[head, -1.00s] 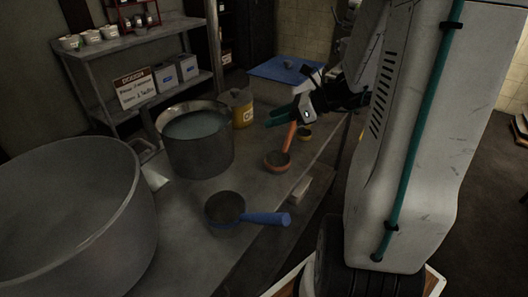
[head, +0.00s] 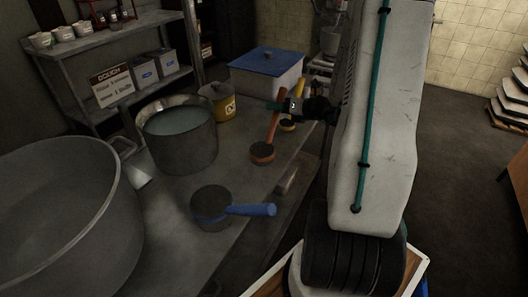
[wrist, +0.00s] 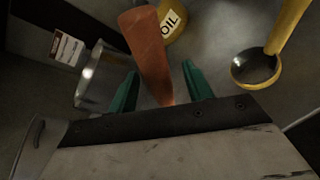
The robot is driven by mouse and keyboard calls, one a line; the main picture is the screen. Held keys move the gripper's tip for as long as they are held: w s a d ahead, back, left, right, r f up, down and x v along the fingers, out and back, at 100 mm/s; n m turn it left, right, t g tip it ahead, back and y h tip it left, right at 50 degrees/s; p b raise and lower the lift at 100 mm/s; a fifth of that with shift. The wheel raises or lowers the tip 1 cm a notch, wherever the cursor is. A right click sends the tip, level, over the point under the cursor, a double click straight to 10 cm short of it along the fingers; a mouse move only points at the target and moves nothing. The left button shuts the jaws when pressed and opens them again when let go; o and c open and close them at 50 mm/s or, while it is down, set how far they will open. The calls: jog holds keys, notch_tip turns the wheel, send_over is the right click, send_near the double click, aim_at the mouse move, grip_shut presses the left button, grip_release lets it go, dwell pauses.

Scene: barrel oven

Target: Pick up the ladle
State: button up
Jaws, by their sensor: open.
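An orange-handled ladle (head: 262,153) rests on the metal counter with its handle rising up. A yellow-handled ladle (head: 288,125) is just behind it to the right. A blue-handled ladle (head: 212,203) lies nearer, its handle pointing right. My gripper (head: 274,106) is at the orange handle's upper part. In the wrist view the orange handle (wrist: 146,45) passes between the green fingers of my open gripper (wrist: 158,77). The fingers look apart from it; the orange ladle's bowl is hidden there. The yellow ladle (wrist: 257,68) is to the right in the wrist view.
A big grey vat (head: 65,215) fills the left front. A pot of liquid (head: 180,145) and a yellow oil can (head: 220,104) stand behind. A white bin with a blue lid (head: 268,62) is at the back. The counter's front edge runs close by on the right.

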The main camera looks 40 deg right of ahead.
jog(key=shift+w, duration=0.2)
grip_shut()
